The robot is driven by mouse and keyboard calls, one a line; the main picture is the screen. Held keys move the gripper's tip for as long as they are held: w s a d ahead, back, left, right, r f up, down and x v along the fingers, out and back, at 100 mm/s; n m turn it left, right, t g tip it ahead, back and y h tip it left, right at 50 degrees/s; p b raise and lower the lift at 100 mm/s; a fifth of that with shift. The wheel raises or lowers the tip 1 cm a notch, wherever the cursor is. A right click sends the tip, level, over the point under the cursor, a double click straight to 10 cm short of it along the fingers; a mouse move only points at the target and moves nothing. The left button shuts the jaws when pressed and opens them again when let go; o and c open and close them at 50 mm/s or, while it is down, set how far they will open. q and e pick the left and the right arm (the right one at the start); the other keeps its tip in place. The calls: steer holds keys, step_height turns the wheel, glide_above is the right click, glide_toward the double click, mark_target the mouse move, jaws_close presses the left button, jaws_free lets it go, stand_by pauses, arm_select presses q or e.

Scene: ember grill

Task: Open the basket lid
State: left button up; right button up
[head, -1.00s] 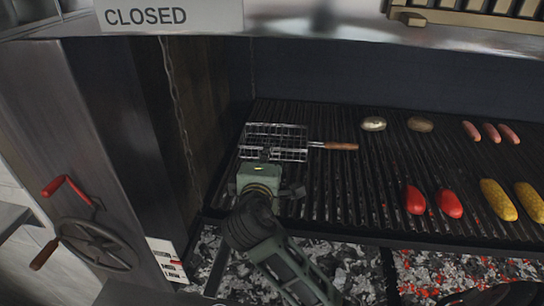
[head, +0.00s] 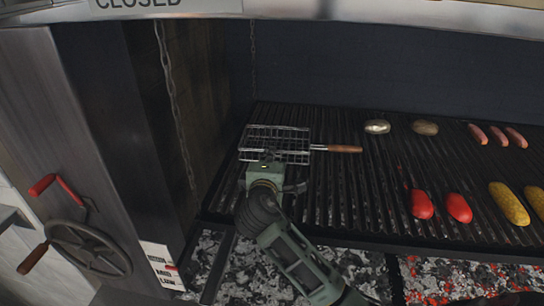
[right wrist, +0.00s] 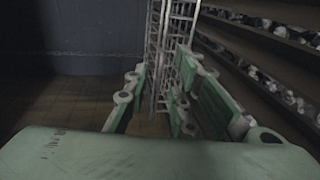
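The wire grill basket (head: 290,143) lies on the left part of the grate, with its wooden handle (head: 343,149) pointing right. It looks flat in the head view. My right gripper (head: 267,160) is at the basket's near edge. In the right wrist view the gripper's green fingers (right wrist: 165,105) stand apart, with wire mesh of the basket (right wrist: 160,60) ahead and between them. Two mesh panels show there, close together with a narrow gap. Contact between fingers and wires cannot be made out. My left gripper is not in view.
The grate (head: 345,205) also bears two potatoes (head: 377,127), several sausages (head: 497,136), two red peppers (head: 421,204) and corn cobs (head: 509,203). Glowing coals (head: 440,275) lie below. A hand wheel (head: 90,247) and a hanging chain (head: 175,100) are at the left.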

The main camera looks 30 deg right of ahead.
steer(key=shift+w+d+f, duration=0.1)
steer(key=shift+w+d, duration=0.15)
steer(key=shift+w, duration=0.15)
steer(key=shift+s, duration=0.1)
steer(key=shift+c, duration=0.3)
jaws_close()
